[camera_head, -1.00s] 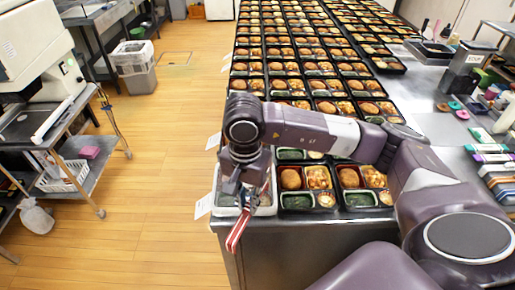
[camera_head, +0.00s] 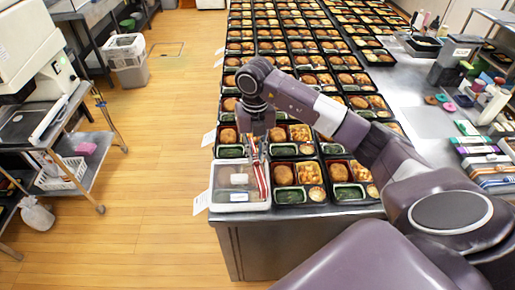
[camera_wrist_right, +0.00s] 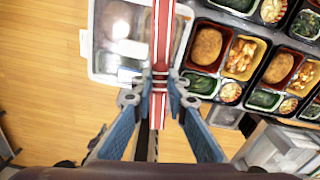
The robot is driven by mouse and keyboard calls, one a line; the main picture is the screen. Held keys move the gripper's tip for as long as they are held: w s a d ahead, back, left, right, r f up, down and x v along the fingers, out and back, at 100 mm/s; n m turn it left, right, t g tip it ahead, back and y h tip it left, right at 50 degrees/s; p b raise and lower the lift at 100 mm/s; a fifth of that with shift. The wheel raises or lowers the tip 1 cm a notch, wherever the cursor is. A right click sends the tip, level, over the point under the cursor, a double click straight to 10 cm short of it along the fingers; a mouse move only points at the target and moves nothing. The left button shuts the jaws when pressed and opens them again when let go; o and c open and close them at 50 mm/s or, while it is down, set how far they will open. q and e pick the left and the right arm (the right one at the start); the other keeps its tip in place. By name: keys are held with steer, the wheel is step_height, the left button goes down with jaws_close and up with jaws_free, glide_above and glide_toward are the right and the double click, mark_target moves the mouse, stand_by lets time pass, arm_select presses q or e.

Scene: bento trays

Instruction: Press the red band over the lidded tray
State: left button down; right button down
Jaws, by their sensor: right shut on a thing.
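The lidded tray (camera_head: 216,204) sits at the near left corner of the table, with a clear lid and pale rim. It also shows at the top of the right wrist view (camera_wrist_right: 92,62). My right gripper (camera_head: 257,152) is shut on the red band (camera_head: 262,182), a long strip with red and white stripes. In the right wrist view the fingertips (camera_wrist_right: 160,92) pinch the band (camera_wrist_right: 163,35), which runs lengthwise over the tray's right part. I cannot tell whether the band touches the lid. My left gripper is not in view.
Open bento trays (camera_head: 290,196) with food stand close at the tray's right and in rows behind it. The table's front edge (camera_head: 300,215) is just below. Bottles and coloured packs (camera_head: 480,150) lie at the right. The wooden floor (camera_head: 165,150) is clear at the left.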

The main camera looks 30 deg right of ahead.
mark_target(257, 163)
steer(key=shift+w+d+f+m, duration=0.1)
steer(key=shift+d+m, duration=0.3)
steer(key=shift+m, duration=0.7)
steer(key=shift+f+b, duration=1.75)
steer(key=shift+f, duration=0.8)
steer(key=shift+f, duration=0.1)
steer(key=shift+f+b, duration=0.25)
steer(key=shift+b, duration=0.1)
steer(key=shift+f, duration=0.1)
steer(key=shift+f+b, duration=1.15)
steer(key=shift+f, duration=0.3)
steer(key=shift+f, duration=0.15)
steer(key=c, duration=1.8)
jaws_free()
